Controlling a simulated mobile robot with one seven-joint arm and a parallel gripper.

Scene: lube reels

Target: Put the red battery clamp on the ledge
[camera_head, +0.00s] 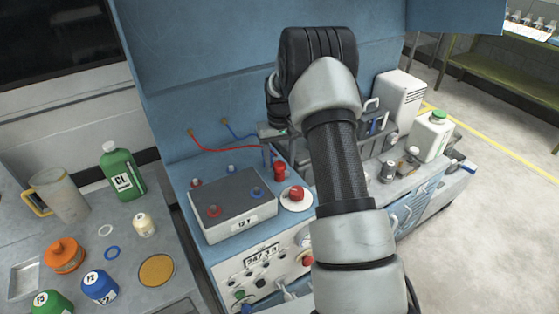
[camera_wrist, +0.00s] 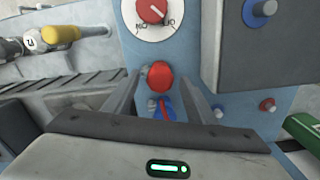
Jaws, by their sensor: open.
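The red battery clamp (camera_head: 279,172) appears as a red upright piece beside the round red dial (camera_head: 295,196). In the wrist view what looks like its rounded red end (camera_wrist: 160,76) lies between my fingers. My gripper (camera_wrist: 160,84) is open, with a finger on either side of the red piece; I cannot tell if they touch it. A blue piece with a red strip (camera_wrist: 163,109) sits close by. A grey ledge (camera_head: 271,131) runs behind the clamp, partly hidden by my arm.
A grey battery box (camera_head: 230,204) stands left of the clamp, with red and blue terminals. Red (camera_head: 225,150) and blue (camera_head: 242,136) cables hang behind it. Bottles and lids crowd the left table (camera_head: 190,276). A white canister (camera_head: 431,137) stands at right.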

